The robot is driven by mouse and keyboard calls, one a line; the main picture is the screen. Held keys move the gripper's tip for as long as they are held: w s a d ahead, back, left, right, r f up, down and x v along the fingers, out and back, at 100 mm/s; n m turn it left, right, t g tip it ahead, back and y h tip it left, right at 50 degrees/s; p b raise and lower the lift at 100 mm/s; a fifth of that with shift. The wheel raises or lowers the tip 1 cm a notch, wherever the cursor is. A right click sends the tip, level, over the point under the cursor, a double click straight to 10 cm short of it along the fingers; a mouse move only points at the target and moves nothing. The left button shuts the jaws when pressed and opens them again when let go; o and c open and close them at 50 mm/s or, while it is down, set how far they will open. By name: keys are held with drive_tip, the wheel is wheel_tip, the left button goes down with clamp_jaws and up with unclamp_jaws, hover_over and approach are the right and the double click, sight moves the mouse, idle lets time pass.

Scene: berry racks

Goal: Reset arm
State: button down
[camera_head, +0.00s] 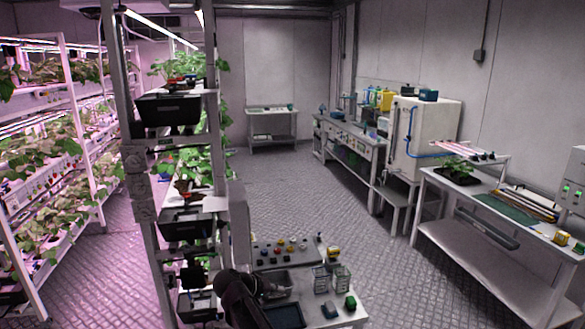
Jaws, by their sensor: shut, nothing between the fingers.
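My dark arm rises from the bottom edge of the picture, left of centre. My gripper (281,291) is at its end and points right, over the small work table (345,318). It is small and dark in this view, and its fingers are hard to make out. It is shut, with nothing seen in it. I cannot tell how far above the table top it is.
The small table bears clear containers (342,277), a green block (351,302), a dark tray (285,316) and a panel of coloured knobs (290,250). Black bins (168,110) hang on a plant rack at left. A bench (515,215) stands at right. The middle floor (290,190) is clear.

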drive_tip(key=s+d+f+m+g+y+b, duration=0.1)
drive_tip(key=s+d+f+g+y, duration=0.2)
drive_tip(key=s+d, duration=0.5)
drive_tip(key=s+d+f+g+y+b, duration=0.1)
drive_tip(key=s+d+f+g+y, duration=0.2)
drive_tip(key=d, duration=1)
drive_tip(key=s+f+y, duration=0.2)
drive_tip(key=s+f, duration=0.2)
drive_tip(key=s, duration=0.1)
drive_tip(key=shift+d+m+g, duration=0.15)
drive_tip(key=shift+m+g, duration=0.25)
drive_tip(key=shift+s, duration=0.2)
idle(0.5)
